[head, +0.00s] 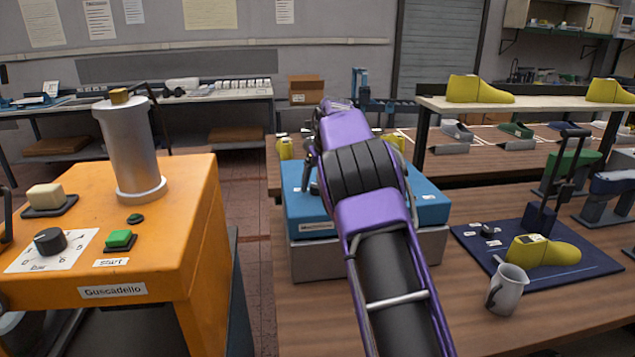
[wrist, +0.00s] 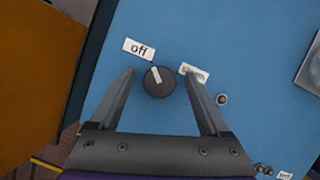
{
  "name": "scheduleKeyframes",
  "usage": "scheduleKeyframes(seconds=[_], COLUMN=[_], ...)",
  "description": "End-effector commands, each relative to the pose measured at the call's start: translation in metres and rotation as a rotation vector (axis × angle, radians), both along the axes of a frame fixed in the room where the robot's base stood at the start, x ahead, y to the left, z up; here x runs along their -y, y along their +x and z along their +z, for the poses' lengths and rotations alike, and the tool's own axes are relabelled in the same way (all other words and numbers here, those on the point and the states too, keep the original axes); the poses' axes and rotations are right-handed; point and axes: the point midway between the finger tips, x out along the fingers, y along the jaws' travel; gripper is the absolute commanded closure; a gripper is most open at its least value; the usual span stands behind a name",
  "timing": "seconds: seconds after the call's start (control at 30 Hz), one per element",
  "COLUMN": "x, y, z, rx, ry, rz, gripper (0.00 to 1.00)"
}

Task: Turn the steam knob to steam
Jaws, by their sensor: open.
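The steam knob (wrist: 159,82) is a round dark knob with a pale pointer mark on the blue top of a machine. In the wrist view its pointer leans up and slightly left, toward the "off" label (wrist: 139,49). The "steam" label (wrist: 194,72) is to its upper right, partly covered by a finger. My gripper (wrist: 158,80) is open, with one fingertip on each side of the knob and visible gaps to it. I cannot tell how high the fingertips are. In the head view the blue machine (head: 432,204) is partly behind my purple arm, which hides the knob.
An orange machine (head: 205,190) stands at left, with its own dial and green start button. At right are a grey jug (head: 507,290), a yellow last (head: 545,252) on a dark blue mat (head: 600,268), and a shelf with yellow lasts. A small metal stud (wrist: 222,99) sits right of the knob.

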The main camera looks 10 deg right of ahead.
Motion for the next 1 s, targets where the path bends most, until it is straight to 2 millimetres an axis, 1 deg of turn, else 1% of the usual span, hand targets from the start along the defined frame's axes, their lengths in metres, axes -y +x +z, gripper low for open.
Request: scheduleKeyframes(seconds=[0.03,0.07,0.1,0.27,0.4,0.5,0.77,1.0], x=[0.0000,0.0000,-0.0001,-0.0001,-0.0001,-0.0001,-0.0008,-0.0019], y=[0.0000,0.0000,-0.0001,-0.0001,-0.0001,-0.0002,-0.0003,-0.0003], z=[0.0002,0.0002,0.0003,0.0005,0.0005,0.0006,0.0003,-0.0004], rx=[0.000,0.000,0.000,0.000,0.000,0.000,-0.001,-0.002], ry=[0.000,0.000,0.000,0.000,0.000,0.000,0.000,-0.002], rz=[0.000,0.000,0.000,0.000,0.000,0.000,-0.019,-0.129], gripper=[0.20,0.24,0.31,0.60,0.85,1.00,1.00,1.00])
